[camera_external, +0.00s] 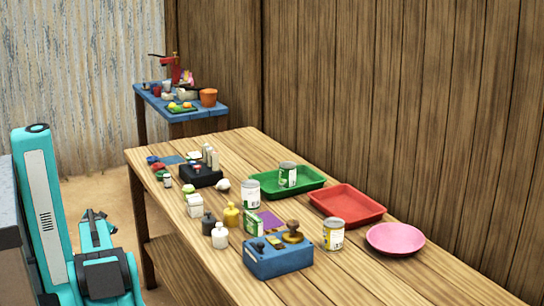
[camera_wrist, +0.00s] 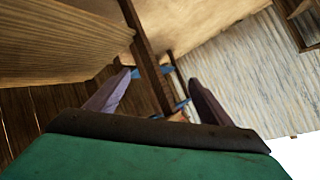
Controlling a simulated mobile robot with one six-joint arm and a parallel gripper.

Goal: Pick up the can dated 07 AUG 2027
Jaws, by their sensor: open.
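Three metal cans with pale labels show in the external view. One can (camera_external: 287,175) stands in the green tray (camera_external: 318,183), another can (camera_external: 250,194) stands on the table left of that tray, and a can with a yellow-marked label (camera_external: 333,234) stands at the right near the pink plate. No date can be read on any of them. My gripper (camera_external: 95,215) is low at the left, off the table and well away from the cans. In the wrist view my gripper (camera_wrist: 158,77) has its fingers apart with nothing held; no can shows there.
The long wooden table (camera_external: 350,283) also holds a red tray (camera_external: 346,213), a pink plate (camera_external: 395,239), a blue box (camera_external: 278,258) with a stamp, a black device (camera_external: 201,176) and several small bottles. A blue side table (camera_external: 155,100) stands behind. The table's near right end is clear.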

